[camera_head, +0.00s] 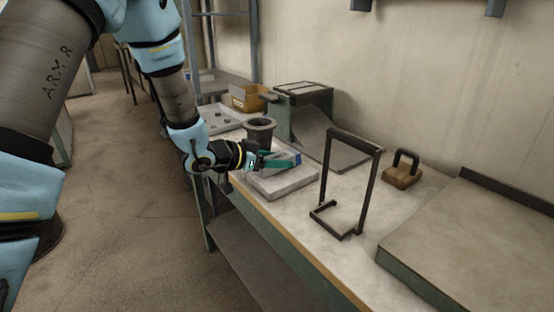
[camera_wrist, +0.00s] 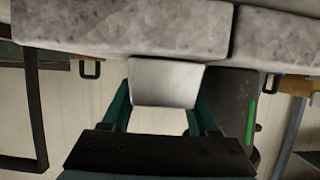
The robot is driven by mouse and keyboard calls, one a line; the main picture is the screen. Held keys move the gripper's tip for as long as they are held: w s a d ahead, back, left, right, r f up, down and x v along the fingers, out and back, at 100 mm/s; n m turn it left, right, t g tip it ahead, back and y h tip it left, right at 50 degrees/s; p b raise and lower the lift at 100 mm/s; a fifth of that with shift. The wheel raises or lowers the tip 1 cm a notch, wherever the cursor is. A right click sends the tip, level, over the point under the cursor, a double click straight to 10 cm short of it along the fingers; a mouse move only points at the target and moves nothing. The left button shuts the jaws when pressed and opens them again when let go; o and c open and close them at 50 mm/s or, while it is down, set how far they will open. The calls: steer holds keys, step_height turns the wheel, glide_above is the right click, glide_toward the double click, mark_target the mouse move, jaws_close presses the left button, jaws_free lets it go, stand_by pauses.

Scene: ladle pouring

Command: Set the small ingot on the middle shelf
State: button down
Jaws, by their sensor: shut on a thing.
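My gripper (camera_head: 279,160) is over the workbench, beside a dark pot, with its green fingers pointing right. In the wrist view my gripper (camera_wrist: 166,96) is shut on the small ingot (camera_wrist: 166,82), a plain light-grey block between the two fingers. In the head view the ingot is mostly hidden by the fingers. A pale stone slab (camera_head: 284,184) lies on the bench just below my gripper; I cannot tell whether the ingot touches it. A blue-grey rack (camera_head: 254,45) with a shelf (camera_head: 226,77) stands at the back left; which level is the middle one is unclear.
The dark pot (camera_head: 260,133) stands close behind my gripper. A black upright frame (camera_head: 352,133) stands on the bench (camera_head: 314,218) to the right. The floor at left is open.

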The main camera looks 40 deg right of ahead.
steer(key=shift+c, duration=2.2)
jaws_free()
steer(key=shift+f, duration=0.1)
steer(key=shift+r, duration=0.25)
steer(key=b+v, duration=0.1)
steer(key=v, duration=1.1)
steer(key=shift+a+f, duration=0.1)
steer(key=shift+f, duration=0.05)
